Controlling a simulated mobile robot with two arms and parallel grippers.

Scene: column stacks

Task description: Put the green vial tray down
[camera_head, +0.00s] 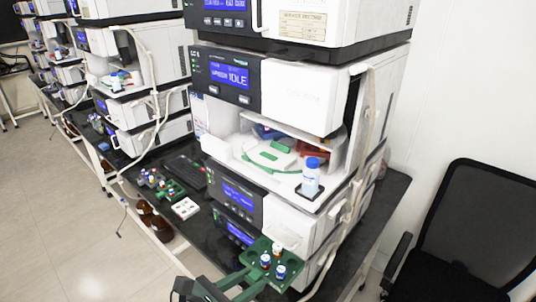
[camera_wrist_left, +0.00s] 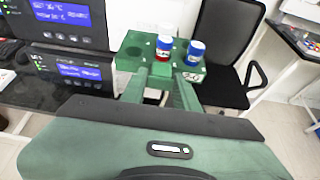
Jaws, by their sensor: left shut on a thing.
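The green vial tray (camera_head: 262,248) is at the lower middle of the head view, in front of the instrument stack. It holds a few small vials with blue, white and red colouring. My left gripper (camera_head: 246,281) is shut on its near edge. In the left wrist view, the tray (camera_wrist_left: 128,52) is at the ends of my left gripper's two green fingers (camera_wrist_left: 163,78), with two vials (camera_wrist_left: 164,47) (camera_wrist_left: 195,52) showing. The tray looks held up and roughly level; whether anything touches it from below cannot be told. My right gripper is not in view.
The dark bench (camera_head: 376,213) carries the instrument stack (camera_head: 279,85), whose open bay holds a white-and-green tray (camera_head: 270,155). A blue-capped bottle (camera_head: 311,178) stands at the bay's front. Another green rack (camera_head: 172,190) and a white rack (camera_head: 185,208) lie left. A black chair (camera_head: 470,225) stands right.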

